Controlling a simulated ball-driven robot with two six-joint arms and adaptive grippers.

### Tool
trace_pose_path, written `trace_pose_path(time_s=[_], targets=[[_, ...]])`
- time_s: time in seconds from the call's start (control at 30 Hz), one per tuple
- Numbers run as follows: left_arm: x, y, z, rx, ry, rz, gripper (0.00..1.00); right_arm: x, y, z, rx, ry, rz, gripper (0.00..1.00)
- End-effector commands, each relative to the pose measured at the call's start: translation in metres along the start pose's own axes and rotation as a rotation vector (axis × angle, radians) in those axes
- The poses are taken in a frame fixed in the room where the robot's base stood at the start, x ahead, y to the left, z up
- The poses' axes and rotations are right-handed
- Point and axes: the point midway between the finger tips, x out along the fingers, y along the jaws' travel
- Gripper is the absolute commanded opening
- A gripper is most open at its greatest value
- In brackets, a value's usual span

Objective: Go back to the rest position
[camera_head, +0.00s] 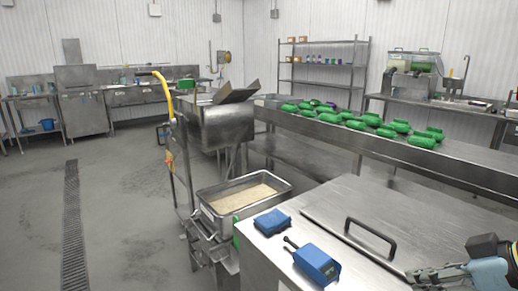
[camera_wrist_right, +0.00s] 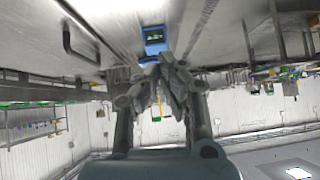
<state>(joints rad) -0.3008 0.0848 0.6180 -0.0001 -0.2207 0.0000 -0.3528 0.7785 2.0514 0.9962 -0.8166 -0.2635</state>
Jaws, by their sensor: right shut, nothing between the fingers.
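My right gripper (camera_head: 420,274) is at the bottom right of the head view, by the front edge of the steel lid (camera_head: 345,205). In the right wrist view its fingers (camera_wrist_right: 163,62) come together at the tips with nothing held between them. A blue device with a small screen (camera_wrist_right: 154,36) appears just beyond the fingertips in that view. My left gripper is in neither view.
On the steel counter are a blue box with black prongs (camera_head: 317,264), a folded blue item (camera_head: 272,222) and a black lid handle (camera_head: 370,237). A rice pan (camera_head: 205,209) stands left of it. Green bags (camera_head: 397,126) lie on a long table behind. Floor at left is open.

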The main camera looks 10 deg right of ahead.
Motion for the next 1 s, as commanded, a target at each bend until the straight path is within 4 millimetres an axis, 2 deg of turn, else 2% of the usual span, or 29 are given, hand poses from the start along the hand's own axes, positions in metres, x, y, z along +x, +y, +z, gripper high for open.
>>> trace_pose_path(time_s=[0.4, 0.57, 0.77, 1.0], targets=[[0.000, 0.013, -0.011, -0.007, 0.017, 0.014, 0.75, 0.006, -0.051, 0.037, 0.005, -0.127, 0.036, 0.00], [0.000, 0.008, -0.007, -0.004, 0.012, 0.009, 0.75, 0.001, -0.073, 0.054, 0.031, -0.201, 0.088, 0.00], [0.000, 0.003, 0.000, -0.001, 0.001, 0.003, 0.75, -0.014, -0.092, 0.073, 0.097, -0.298, 0.188, 0.00], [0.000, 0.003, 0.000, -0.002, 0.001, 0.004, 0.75, -0.047, -0.109, 0.096, 0.234, -0.419, 0.340, 0.00]])
